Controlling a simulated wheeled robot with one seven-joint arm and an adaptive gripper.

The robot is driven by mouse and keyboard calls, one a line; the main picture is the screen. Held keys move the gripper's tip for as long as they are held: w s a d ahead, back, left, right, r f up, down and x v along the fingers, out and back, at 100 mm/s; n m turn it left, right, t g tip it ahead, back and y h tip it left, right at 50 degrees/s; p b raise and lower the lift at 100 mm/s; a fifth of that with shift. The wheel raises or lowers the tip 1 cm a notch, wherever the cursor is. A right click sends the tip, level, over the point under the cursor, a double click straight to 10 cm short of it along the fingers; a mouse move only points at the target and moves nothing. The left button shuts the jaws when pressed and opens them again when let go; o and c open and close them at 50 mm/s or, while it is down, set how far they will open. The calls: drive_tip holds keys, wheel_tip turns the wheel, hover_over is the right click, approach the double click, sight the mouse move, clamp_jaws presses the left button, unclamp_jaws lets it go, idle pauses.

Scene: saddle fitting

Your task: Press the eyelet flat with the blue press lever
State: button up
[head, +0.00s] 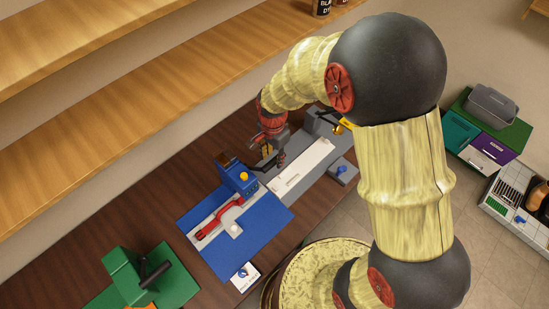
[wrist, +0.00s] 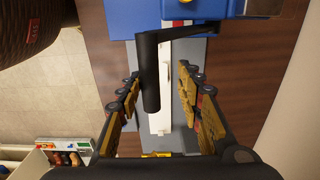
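In the wrist view the handle lies between the two fingers of my gripper (wrist: 160,88), nearer the left finger. The fingers are open, with a visible gap to the handle's right. In the head view my gripper (head: 270,150) is just behind and right of the press. I cannot make out the eyelet.
A white strip (head: 303,165) lies on a grey base right of the press. A red tool (head: 222,215) lies on the blue mat (head: 265,220). A green press (head: 150,275) stands at the front left. Wooden shelves (head: 180,95) run behind the bench.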

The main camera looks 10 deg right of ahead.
drive_tip(key=shift+s+r+p, duration=0.15)
drive_tip(key=shift+r+p, duration=1.8)
drive_tip(key=shift+r, duration=1)
drive_tip(key=shift+s+d+n, duration=0.1)
drive_tip(key=shift+s+n, duration=0.1)
drive_tip(key=shift+n, duration=0.6)
drive_tip(key=s+d+n+t+b, duration=0.2)
drive_tip(key=s+d+n+b, duration=0.2)
drive_tip(key=s+b, duration=0.4)
drive_tip(key=s+d+r+n+t+b, duration=0.1)
drive_tip(key=s+d+n+t+b, duration=0.2)
drive_tip(key=s+b, duration=0.6)
drive_tip(key=d+n+b, duration=0.2)
drive_tip(key=d+b, duration=0.1)
drive_tip(key=b, duration=0.5)
drive_tip(key=shift+r+n+t, duration=0.2)
drive_tip(key=shift+n+t, duration=0.1)
